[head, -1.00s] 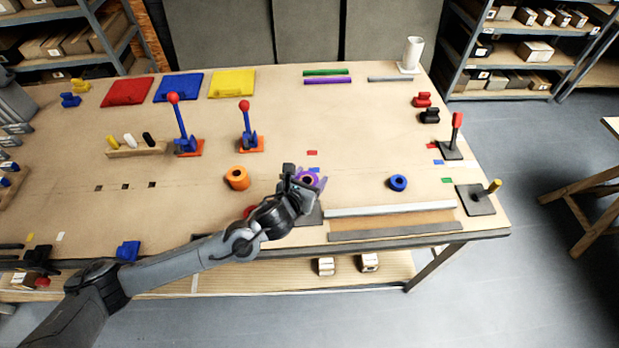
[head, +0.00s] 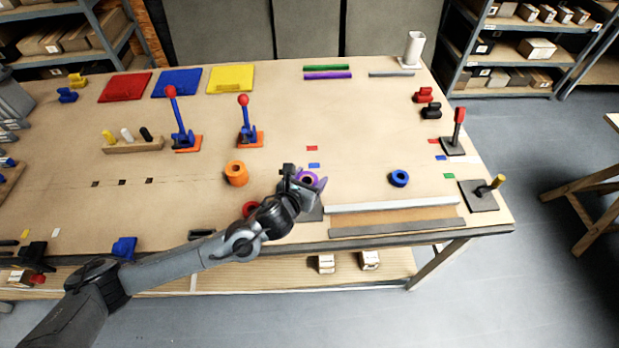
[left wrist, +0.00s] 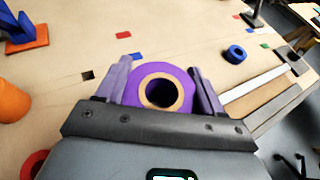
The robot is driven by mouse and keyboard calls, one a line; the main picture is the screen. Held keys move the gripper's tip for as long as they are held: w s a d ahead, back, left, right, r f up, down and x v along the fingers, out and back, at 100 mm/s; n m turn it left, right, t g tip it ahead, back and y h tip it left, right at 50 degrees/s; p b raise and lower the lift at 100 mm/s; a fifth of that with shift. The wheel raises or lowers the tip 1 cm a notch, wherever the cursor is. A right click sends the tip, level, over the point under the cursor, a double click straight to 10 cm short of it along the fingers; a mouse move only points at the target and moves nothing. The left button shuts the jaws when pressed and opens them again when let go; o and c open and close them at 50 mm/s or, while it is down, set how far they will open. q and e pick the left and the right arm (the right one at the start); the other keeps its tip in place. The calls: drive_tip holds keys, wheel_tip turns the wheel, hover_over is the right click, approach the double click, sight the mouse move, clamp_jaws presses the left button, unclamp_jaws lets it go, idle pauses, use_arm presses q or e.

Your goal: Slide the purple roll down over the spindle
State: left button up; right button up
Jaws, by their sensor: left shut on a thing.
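My left gripper (head: 308,182) is shut on the purple roll (head: 308,179) near the table's front edge, right of the orange roll. In the left wrist view, the purple roll (left wrist: 161,72) sits between the two purple fingers (left wrist: 162,85), its tan core and dark hole facing the camera. A dark grey plate (head: 313,213) shows partly below the gripper; whether a post stands on it is hidden. A tilted post with a yellow tip (head: 493,185) stands on a dark square base (head: 477,197) at the right front corner. My right gripper is not in view.
An orange roll (head: 236,174) stands left of my gripper and a blue roll (head: 399,178) to its right. A red roll (head: 250,210) is partly behind my arm. Light and grey rails (head: 390,208) lie along the front edge. The table's middle is mostly clear.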

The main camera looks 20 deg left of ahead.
use_arm(q)
drive_tip(key=shift+f+b, duration=0.85)
drive_tip(key=shift+f, duration=0.2)
drive_tip(key=shift+f+b, duration=0.75)
drive_tip(key=shift+f, duration=0.2)
drive_tip(key=shift+f+b, duration=0.8)
drive_tip(key=shift+f, duration=0.2)
drive_tip(key=shift+f+b, duration=1)
drive_tip(key=shift+f, duration=0.35)
drive_tip(key=o, duration=1.2)
drive_tip(key=shift+s, duration=0.1)
drive_tip(key=v, duration=1)
drive_tip(key=shift+s+r+b, duration=0.15)
drive_tip(key=shift+s+b, duration=0.15)
